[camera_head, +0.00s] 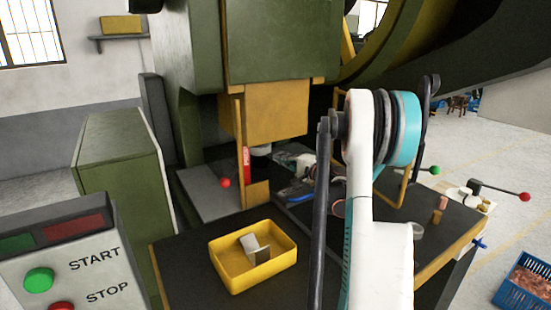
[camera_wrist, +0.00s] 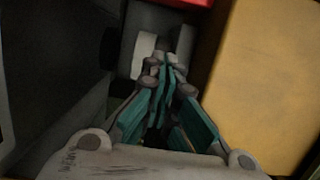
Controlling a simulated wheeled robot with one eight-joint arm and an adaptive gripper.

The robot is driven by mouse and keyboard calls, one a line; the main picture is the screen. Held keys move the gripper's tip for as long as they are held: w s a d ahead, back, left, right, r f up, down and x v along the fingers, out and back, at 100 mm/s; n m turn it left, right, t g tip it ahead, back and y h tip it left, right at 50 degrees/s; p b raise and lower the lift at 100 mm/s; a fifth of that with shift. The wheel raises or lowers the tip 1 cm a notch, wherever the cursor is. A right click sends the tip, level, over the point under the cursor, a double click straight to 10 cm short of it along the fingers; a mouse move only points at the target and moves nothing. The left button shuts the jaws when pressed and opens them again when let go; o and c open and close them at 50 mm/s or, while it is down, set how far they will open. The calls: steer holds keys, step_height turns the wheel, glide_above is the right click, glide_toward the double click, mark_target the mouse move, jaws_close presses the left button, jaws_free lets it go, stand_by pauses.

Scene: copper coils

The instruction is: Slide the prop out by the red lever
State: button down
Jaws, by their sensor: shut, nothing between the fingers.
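In the head view, a small red ball (camera_head: 225,183) stands left of a narrow yellow upright (camera_head: 239,125), below the large yellow block of the press (camera_head: 277,112). A red patch (camera_head: 246,158) shows on the upright. I cannot tell for certain which of these parts is the prop. My gripper, partly hidden by my arm in the head view, shows in the wrist view (camera_wrist: 164,62) with its fingers together and empty. A pale rounded part (camera_wrist: 144,54) is close to the fingertips, contact unclear. A yellow surface (camera_wrist: 270,80) lies right of them, and a red edge (camera_wrist: 180,2) is above.
A yellow tray (camera_head: 241,284) with a grey-white piece (camera_head: 254,246) stands on the dark bench in front. A START/STOP box (camera_head: 75,260) is at front left. Red-knobbed (camera_head: 524,197) and green-knobbed (camera_head: 435,170) levers are at right. Room around my gripper is tight.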

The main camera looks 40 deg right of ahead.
steer(key=w+a+b, duration=0.3)
steer(key=w+a, duration=0.1)
steer(key=w, duration=0.5)
steer(key=a, duration=0.3)
steer(key=shift+w, duration=0.35)
steer(key=shift+d, duration=0.15)
